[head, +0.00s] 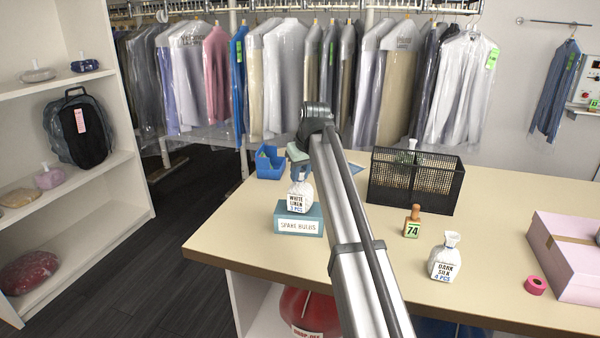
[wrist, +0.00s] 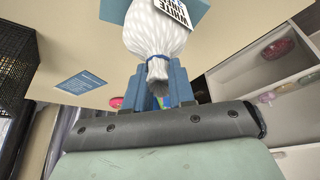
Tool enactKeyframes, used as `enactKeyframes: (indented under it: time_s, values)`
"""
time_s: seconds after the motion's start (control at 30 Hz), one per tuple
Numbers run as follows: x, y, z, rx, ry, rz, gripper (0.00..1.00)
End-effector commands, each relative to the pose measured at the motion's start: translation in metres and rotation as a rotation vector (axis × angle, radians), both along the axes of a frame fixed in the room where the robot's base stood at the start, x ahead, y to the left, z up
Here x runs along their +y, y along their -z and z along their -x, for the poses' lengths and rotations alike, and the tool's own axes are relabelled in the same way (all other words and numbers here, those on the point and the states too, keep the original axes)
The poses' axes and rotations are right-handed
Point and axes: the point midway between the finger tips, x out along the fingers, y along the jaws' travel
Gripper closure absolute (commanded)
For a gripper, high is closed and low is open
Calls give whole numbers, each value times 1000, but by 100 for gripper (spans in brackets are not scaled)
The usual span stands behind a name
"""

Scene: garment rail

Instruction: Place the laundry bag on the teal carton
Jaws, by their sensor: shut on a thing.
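A white laundry bag labelled "WHITE LINEN 3 PCS" (head: 300,196) is upright at the teal carton (head: 299,226), which is labelled "SPARE BULBS". Its base overlaps the carton's top; I cannot tell whether it rests there or is just above. My gripper (head: 300,180) points down and is shut on the bag's gathered neck. In the wrist view, the blue fingers (wrist: 162,88) close around the neck of the bag (wrist: 157,32), with the teal carton (wrist: 115,10) behind it. A second white bag, "DARK SILK 4 PCS" (head: 444,258), stands to the right on the counter.
The counter (head: 370,250) also holds a blue tray (head: 270,163), a black mesh basket (head: 414,180), a stamp with a "74" tag (head: 412,222), a pink tape roll (head: 535,285) and a pink box (head: 570,255). Open counter lies right of the carton. Shelves stand left.

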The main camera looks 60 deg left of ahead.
Motion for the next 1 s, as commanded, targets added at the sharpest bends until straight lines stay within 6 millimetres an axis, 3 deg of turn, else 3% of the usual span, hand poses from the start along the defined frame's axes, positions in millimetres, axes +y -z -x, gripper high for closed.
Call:
enactKeyframes:
  time_s: [0.27, 0.3, 0.53, 0.83, 1.0]
  values:
    - [0, 2, 0, 0, 0, 0, 100]
    - [0, 2, 0, 0, 0, 0, 73]
    - [0, 2, 0, 0, 0, 0, 51]
    - [0, 0, 0, 0, 0, 0, 51]
    - [-6, -15, 0, 0, 0, -1, 51]
